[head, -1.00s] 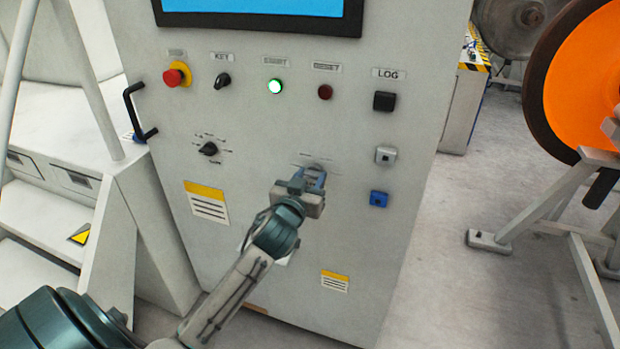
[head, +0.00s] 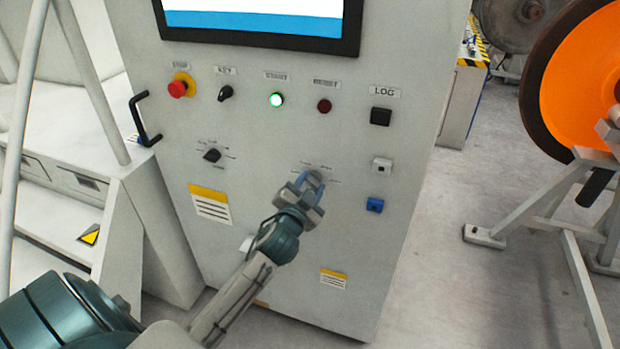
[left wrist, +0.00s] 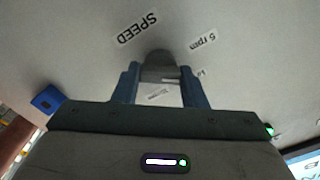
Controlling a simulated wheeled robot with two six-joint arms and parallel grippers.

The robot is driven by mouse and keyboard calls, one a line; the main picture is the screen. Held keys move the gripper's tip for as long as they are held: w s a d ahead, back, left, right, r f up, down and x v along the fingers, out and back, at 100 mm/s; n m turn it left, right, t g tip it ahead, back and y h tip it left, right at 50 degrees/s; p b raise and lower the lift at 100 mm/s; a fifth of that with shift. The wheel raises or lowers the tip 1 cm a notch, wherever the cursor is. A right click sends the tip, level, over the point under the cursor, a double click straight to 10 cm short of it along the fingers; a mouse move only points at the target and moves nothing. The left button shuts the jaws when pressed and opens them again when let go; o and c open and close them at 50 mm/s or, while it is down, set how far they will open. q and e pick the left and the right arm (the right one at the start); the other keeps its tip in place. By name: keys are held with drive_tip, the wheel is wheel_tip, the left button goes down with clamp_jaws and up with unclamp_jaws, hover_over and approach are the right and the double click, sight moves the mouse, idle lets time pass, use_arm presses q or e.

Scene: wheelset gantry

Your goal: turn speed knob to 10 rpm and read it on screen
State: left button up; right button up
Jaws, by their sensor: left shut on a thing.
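The speed knob (left wrist: 158,66) is a dark grey knob on the cabinet front, under a SPEED label (left wrist: 137,28) that appears upside down in the left wrist view. A "5 rpm" label (left wrist: 203,38) sits beside it; other scale marks are hidden or too small to read. My left gripper (left wrist: 158,80) is shut on the knob, its blue fingers on either side. In the head view the gripper (head: 311,184) covers the knob. The screen (head: 262,12) shows only its lower part, white with a blue band; no speed reading is visible. My right gripper is not in view.
A red stop button (head: 178,88), a key switch (head: 225,93), a lit green button (head: 276,100) and a dark red button (head: 324,106) sit above. A selector (head: 212,156) is left; a blue part (head: 374,205) is right. An orange wheel (head: 580,90) stands far right.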

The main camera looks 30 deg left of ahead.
use_arm(q)
drive_tip(key=shift+r+m, duration=0.15)
drive_tip(key=shift+m, duration=0.35)
drive_tip(key=shift+m+p, duration=0.3)
drive_tip(key=shift+p, duration=0.2)
drive_tip(key=shift+m+p, duration=0.95)
drive_tip(key=shift+m, duration=0.45)
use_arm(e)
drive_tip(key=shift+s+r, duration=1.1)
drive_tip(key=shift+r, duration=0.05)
use_arm(q)
drive_tip(key=shift+f, duration=0.2)
drive_tip(key=o, duration=1)
drive_tip(key=shift+s, duration=0.1)
